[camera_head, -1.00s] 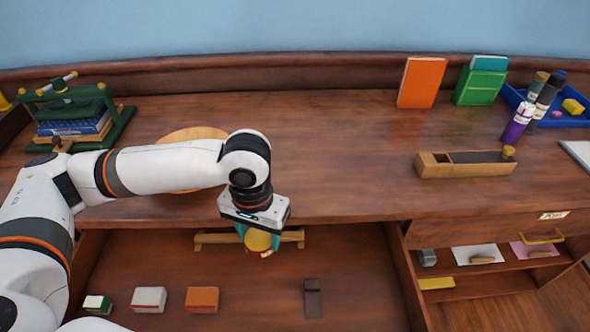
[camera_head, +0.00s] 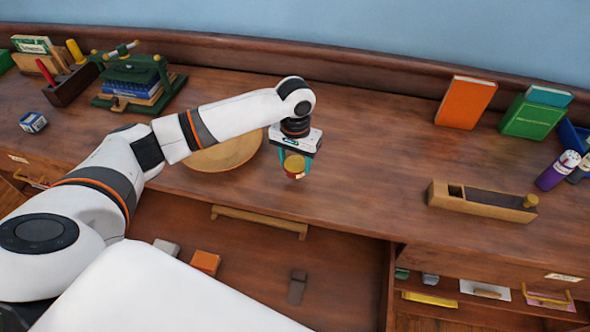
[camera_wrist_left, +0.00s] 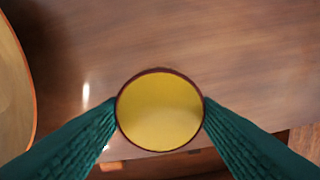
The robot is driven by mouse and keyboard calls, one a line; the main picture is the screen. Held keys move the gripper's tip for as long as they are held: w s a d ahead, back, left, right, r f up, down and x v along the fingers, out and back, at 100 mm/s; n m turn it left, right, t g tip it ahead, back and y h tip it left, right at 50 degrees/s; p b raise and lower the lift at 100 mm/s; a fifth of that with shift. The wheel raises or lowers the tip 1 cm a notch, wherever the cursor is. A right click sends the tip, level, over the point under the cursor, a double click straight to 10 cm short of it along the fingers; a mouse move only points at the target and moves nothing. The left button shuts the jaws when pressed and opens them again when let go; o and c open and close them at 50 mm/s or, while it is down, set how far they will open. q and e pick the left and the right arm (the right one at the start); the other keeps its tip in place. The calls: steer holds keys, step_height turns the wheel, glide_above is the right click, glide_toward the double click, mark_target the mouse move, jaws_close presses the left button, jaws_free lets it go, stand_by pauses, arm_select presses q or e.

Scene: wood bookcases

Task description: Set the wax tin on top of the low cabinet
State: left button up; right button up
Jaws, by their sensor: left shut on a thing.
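The wax tin (camera_head: 294,165) is a small round tin with a yellow lid and a dark red rim. My left gripper (camera_head: 295,162) is shut on it, and the tin hangs over the wooden cabinet top (camera_head: 360,170) near its front edge. In the left wrist view the tin (camera_wrist_left: 160,110) sits between the two green fingertips, with bare wood below it. I cannot tell whether the tin touches the wood. My right gripper is not in view.
A round wooden plate (camera_head: 225,153) lies left of the tin. A wooden plane (camera_head: 480,201) lies to the right. An orange book (camera_head: 465,102) and a green book (camera_head: 532,117) stand at the back right. A green press (camera_head: 135,82) stands back left. An open drawer (camera_head: 250,262) lies in front.

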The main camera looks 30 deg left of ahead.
mark_target(295, 172)
arm_select(q)
steer(key=shift+f, duration=2.15)
steer(key=shift+f, duration=0.1)
steer(key=o, duration=1.1)
step_height(295, 172, up, 12)
steer(key=shift+r, duration=0.15)
